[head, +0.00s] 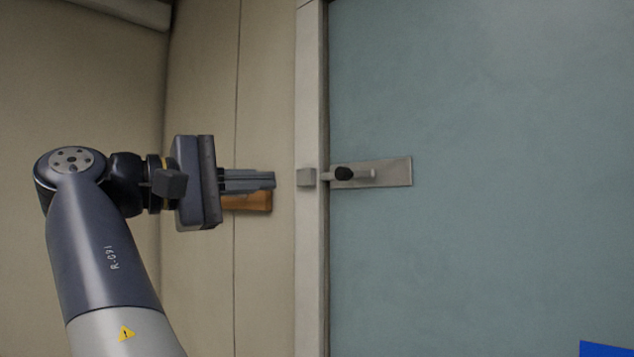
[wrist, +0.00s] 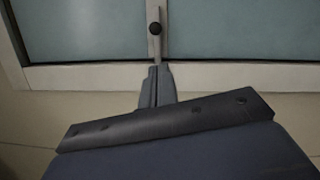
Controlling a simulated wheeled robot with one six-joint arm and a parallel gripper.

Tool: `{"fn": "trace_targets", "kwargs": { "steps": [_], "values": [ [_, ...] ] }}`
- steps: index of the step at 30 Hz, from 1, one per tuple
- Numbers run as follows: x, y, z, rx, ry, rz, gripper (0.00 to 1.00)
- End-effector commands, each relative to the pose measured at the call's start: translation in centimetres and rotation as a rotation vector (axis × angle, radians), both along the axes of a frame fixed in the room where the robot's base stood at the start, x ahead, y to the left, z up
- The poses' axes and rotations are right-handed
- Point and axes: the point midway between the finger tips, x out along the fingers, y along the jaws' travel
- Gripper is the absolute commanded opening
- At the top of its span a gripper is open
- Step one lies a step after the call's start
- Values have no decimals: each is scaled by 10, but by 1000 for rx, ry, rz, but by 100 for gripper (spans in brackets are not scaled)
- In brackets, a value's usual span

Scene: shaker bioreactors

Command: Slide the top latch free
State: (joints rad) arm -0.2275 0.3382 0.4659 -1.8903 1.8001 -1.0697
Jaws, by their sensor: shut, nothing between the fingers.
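The latch is a grey plate (head: 395,172) on the blue-green door, with a bolt (head: 360,174) and a round black knob (head: 343,174). A small grey keeper block (head: 306,177) sits on the pale door frame, left of the bolt. My gripper (head: 273,180) is shut and empty. It points right and appears left of the keeper, level with the latch in the head view. In the wrist view, my gripper (wrist: 160,68) shows below the black knob (wrist: 155,28), in line with the bolt, with a gap to the knob. The bolt's far end is hard to make out.
The blue-green door (head: 480,100) fills the right side, edged by the pale frame (head: 312,80). An orange-brown block (head: 250,202) shows on the beige wall behind my fingers. A blue patch (head: 605,349) is at the lower right. The space before the door looks clear.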

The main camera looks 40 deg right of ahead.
Motion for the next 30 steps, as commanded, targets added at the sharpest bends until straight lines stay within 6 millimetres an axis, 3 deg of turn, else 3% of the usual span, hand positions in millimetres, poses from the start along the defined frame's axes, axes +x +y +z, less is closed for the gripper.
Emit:
{"fn": "trace_targets", "kwargs": {
  "steps": [16,30],
  "values": [
    [-1,-6,1,-1,-1,-2,0],
    [-13,-76,5,0,0,-4,0]
  ]
}}
